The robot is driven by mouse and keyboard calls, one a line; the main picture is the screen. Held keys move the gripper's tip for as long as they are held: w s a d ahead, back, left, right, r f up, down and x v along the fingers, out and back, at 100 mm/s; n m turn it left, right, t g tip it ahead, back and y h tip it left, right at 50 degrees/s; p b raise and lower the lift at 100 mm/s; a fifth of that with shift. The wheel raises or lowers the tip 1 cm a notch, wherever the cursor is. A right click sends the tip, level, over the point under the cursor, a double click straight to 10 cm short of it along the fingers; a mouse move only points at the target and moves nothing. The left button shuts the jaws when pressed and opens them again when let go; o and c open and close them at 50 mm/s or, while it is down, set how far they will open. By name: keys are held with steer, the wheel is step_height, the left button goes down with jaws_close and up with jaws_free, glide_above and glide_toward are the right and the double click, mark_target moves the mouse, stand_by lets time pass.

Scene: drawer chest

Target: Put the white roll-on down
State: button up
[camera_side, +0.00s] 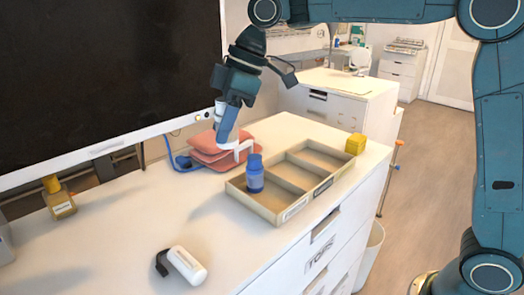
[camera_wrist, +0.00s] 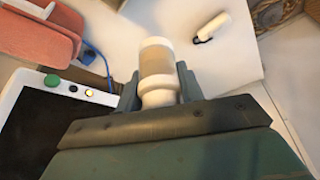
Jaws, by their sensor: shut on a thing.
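My gripper (camera_wrist: 157,90) is shut on the white roll-on (camera_wrist: 157,62), a pale cylinder with a broad end and a narrower neck, in the wrist view. In the side view my gripper (camera_side: 228,122) points down above the back of the white chest top (camera_side: 130,225), in front of the red folded cloths. There the roll-on is small and partly hidden by the fingers, and I cannot tell its clearance from the surface.
A wooden tray (camera_side: 284,213) with three compartments stands right of my gripper; a blue bottle (camera_side: 255,176) is in its near-left compartment. The front-left middle is clear.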

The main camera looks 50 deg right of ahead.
steer(key=shift+s+d+r+m+t+h, duration=1.15)
steer(key=shift+s+d+r+m, duration=1.3)
steer(key=shift+d+m, duration=2.1)
steer(key=shift+n, duration=0.25)
steer(key=shift+s+f, duration=0.2)
steer(key=shift+f, duration=5)
steer(key=shift+s+f, duration=0.2)
steer(key=shift+f, duration=5)
steer(key=shift+f+g, duration=0.15)
steer(key=shift+g, duration=0.1)
steer(key=o, duration=1)
steer(key=v, duration=1.2)
steer(key=shift+s, duration=0.15)
